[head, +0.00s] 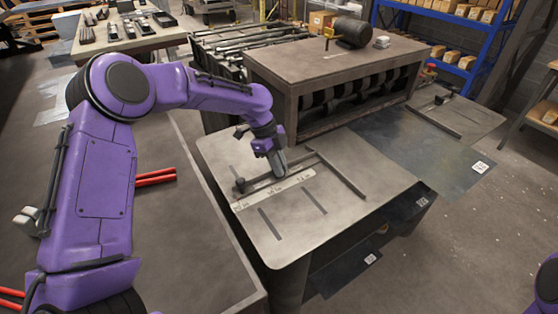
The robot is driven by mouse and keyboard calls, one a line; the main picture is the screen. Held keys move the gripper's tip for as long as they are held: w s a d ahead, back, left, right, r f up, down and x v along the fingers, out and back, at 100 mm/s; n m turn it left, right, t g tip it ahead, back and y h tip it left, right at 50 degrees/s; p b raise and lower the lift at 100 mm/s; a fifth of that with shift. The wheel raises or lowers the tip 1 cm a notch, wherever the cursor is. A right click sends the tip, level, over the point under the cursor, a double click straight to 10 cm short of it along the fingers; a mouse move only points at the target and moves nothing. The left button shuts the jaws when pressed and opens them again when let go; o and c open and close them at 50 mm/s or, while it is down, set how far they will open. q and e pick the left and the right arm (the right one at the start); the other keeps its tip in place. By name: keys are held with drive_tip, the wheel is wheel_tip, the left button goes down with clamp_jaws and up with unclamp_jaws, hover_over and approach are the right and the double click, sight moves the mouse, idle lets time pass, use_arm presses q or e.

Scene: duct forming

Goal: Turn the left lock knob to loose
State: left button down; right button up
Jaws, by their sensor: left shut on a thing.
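My left gripper (280,172) points down over the near metal table (325,221), its fingers shut at the middle of a dark rod. The left lock knob is hidden by the fingers, so its turn position cannot be seen. The rod runs from a small dark end piece (240,185) on the left to a dark straight bar (340,179) lying across the table. A pale printed scale (273,191) lies beside the rod. My right gripper is out of view; only a bit of purple arm shows at the lower right.
A roller machine (340,60) with a wooden-looking top stands behind the table. A similar bar with a knob (439,99) lies on the far right table. Blue shelves (452,22) stand at the back. A grey surface with red rods (156,177) is at left.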

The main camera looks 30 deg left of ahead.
use_arm(q)
drive_tip(key=shift+r+n+t+p, duration=0.1)
drive_tip(key=shift+n+t+p, duration=0.35)
drive_tip(key=shift+n, duration=0.55)
drive_tip(key=c, duration=1.2)
unclamp_jaws()
